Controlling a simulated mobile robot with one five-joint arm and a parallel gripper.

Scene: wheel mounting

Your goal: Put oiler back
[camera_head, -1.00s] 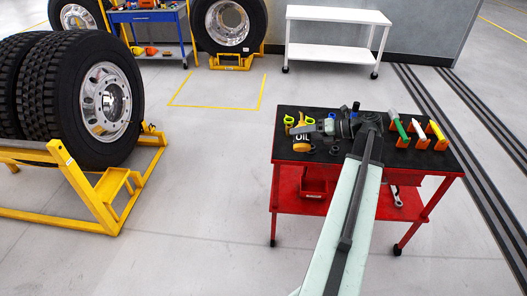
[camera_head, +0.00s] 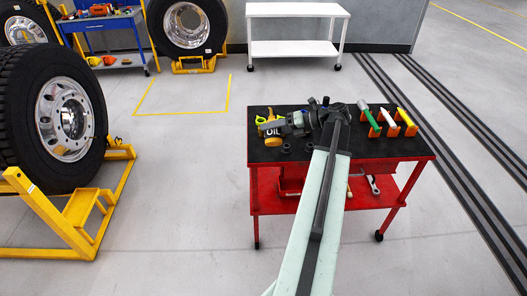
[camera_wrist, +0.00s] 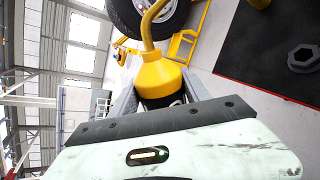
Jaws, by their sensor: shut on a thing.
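The oiler (camera_head: 271,131) is a can with a yellow top and a dark body with "OIL" lettering. In the head view it is over the left part of the red cart's black top (camera_head: 262,154). In the wrist view its yellow cone and bent spout (camera_wrist: 160,75) point up and away from my wrist. My gripper (camera_head: 290,126) is shut on the oiler, with a finger on each side of its body in the wrist view (camera_wrist: 158,97). I cannot tell whether the oiler's base touches the cart top. My arm hides part of the cart's middle.
Green, white and yellow-handled tools stand in orange holders (camera_head: 392,130) at the cart's right. Dark nuts (camera_head: 286,148) lie near its front left. A large wheel on a yellow stand (camera_head: 85,205) is at left. A white table (camera_head: 297,12) stands behind. Floor between is clear.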

